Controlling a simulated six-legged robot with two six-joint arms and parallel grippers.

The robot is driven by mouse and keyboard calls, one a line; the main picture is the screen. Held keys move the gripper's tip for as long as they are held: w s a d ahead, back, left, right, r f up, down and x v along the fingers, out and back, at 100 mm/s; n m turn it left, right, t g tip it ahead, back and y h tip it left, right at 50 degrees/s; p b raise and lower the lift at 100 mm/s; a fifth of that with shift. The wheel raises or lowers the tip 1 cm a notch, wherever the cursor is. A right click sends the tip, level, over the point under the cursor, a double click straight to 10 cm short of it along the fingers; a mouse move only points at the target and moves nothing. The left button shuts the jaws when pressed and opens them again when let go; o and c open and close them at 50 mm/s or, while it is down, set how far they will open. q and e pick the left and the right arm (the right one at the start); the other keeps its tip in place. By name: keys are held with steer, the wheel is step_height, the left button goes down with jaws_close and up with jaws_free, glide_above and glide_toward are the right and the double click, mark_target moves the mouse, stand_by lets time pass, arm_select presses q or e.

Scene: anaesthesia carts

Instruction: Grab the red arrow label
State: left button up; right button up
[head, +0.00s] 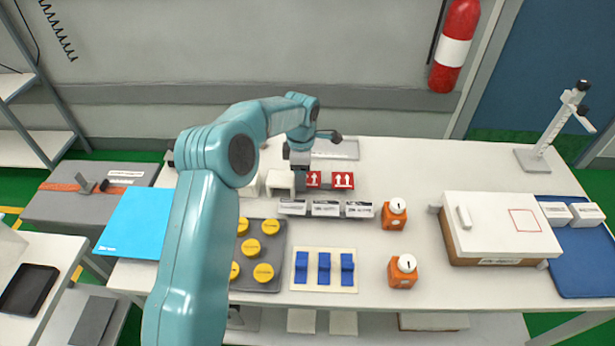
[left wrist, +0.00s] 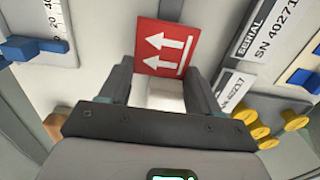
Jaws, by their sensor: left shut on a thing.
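Two red labels with white arrows stand side by side at the back middle of the white table in the head view, a left one (head: 313,179) and a right one (head: 342,181). My left gripper (head: 299,168) reaches down at the left one. In the left wrist view a red arrow label (left wrist: 164,48) with two white arrows and a line sits at the fingertips of my left gripper (left wrist: 160,76). The fingers are shut on it, one on each side. A pale block shows between the fingers. The exact contact is partly hidden. My right gripper is not in view.
White serial-number tags (head: 325,208) stand just in front of the labels. Orange boxes (head: 394,214), a blue-switch panel (head: 324,270) and a grey panel with yellow knobs (head: 262,290) are nearer. A white-lidded box (head: 490,220) is at the right. The table behind the labels' right side is clear.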

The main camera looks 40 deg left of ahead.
arm_select(q)
steer(key=shift+r, duration=0.1)
steer(key=shift+r+p, duration=0.25)
steer(key=shift+p, duration=0.05)
steer(key=shift+r, duration=0.35)
step_height(320, 180, up, 19)
steer(key=p, duration=0.2)
